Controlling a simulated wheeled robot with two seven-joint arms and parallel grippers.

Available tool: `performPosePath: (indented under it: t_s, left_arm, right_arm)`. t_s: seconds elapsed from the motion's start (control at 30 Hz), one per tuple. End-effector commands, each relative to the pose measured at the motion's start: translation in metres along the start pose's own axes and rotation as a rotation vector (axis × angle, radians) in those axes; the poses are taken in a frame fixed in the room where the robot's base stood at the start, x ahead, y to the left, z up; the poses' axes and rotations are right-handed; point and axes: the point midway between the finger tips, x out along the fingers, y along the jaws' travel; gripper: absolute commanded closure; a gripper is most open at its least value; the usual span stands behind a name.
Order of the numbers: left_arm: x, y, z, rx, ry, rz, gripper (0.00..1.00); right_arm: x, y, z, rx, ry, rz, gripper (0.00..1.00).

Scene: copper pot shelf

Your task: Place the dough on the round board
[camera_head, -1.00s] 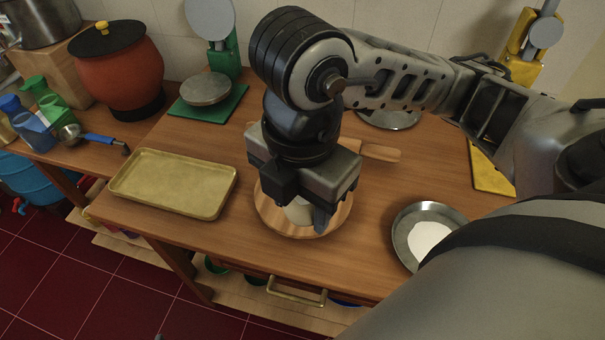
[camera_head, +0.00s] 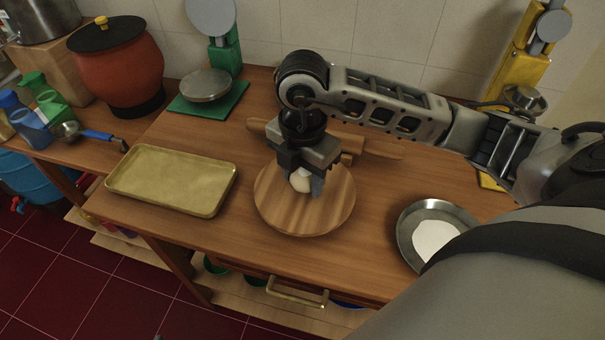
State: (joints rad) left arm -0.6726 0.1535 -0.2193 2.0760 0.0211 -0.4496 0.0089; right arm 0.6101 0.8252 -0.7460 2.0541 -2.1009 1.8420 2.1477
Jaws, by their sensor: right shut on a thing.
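The dough (camera_head: 300,183) is a small pale ball between the fingers of my right gripper (camera_head: 303,186), which is shut on it and points down. The round wooden board (camera_head: 310,217) lies on the table. The dough and fingertips are over the far part of the board. I cannot tell whether the dough touches the board. My left gripper is not in view.
A rectangular brass tray (camera_head: 172,179) lies left of the board. A metal pan with white powder (camera_head: 432,236) stands at the right. A rolling pin (camera_head: 378,149) lies behind the gripper. A green scale (camera_head: 207,92) stands at the back left.

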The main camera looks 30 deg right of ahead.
Motion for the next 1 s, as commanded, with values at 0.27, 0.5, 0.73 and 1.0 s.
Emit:
performPosePath:
  t_s: [0.27, 0.5, 0.73, 1.0]
  left_arm:
    - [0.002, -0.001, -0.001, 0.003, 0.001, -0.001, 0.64]
    - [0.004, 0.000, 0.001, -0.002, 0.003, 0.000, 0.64]
    - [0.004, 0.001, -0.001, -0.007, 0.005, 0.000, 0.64]
    - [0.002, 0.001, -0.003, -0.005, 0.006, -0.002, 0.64]
  right_arm:
    - [0.005, 0.000, 0.000, 0.000, 0.000, 0.002, 0.76]
    - [0.009, 0.000, 0.000, 0.000, 0.000, 0.002, 0.39]
    - [0.009, 0.000, 0.000, 0.000, 0.000, 0.001, 0.31]
    - [-0.009, 0.001, 0.000, -0.001, 0.000, 0.006, 0.31]
